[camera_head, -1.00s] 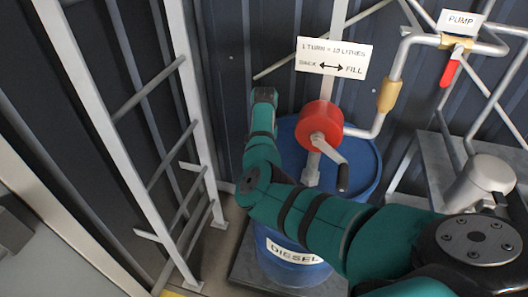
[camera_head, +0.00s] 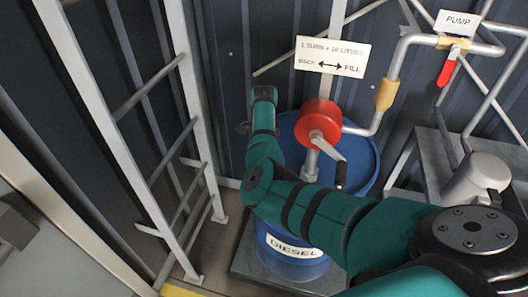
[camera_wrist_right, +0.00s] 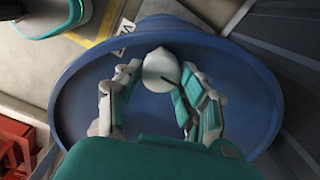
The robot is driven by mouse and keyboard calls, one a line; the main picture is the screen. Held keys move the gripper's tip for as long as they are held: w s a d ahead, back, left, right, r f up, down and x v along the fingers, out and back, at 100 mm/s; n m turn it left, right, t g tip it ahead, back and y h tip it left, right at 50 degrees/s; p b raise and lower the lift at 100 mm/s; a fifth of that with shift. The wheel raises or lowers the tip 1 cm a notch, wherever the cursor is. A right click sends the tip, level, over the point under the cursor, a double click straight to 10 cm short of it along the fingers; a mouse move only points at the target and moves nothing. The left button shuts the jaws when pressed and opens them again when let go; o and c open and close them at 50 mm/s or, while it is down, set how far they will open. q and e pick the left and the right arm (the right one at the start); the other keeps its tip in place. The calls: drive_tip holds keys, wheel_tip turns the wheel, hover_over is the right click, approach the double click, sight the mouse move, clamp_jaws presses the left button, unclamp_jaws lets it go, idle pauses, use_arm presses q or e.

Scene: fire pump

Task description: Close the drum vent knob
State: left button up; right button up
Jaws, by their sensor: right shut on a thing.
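The drum vent knob (camera_wrist_right: 160,70) is a pale rounded knob with a dark line on it, on top of the blue drum (camera_wrist_right: 78,95) in the right wrist view. My right gripper (camera_wrist_right: 159,82) has its fingers on both sides of it and is shut on it. The drum (camera_head: 368,165), labelled DIESEL, also shows in the head view. There my right arm reaches across its front and left side and hides the knob. My left gripper is in neither view.
A red hand pump (camera_head: 322,118) with a crank handle (camera_head: 341,174) stands on the drum, close to my right arm. A white ladder-like frame (camera_head: 190,110) stands at the left. A pipe with a red lever (camera_head: 447,73) and a grey motor (camera_head: 480,178) are at the right.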

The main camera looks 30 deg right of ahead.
drive_tip(key=shift+r, duration=0.1)
idle(0.3)
drive_tip(key=o, duration=1.1)
drive_tip(key=shift+o, duration=0.2)
wheel_tip(320, 180, up, 12)
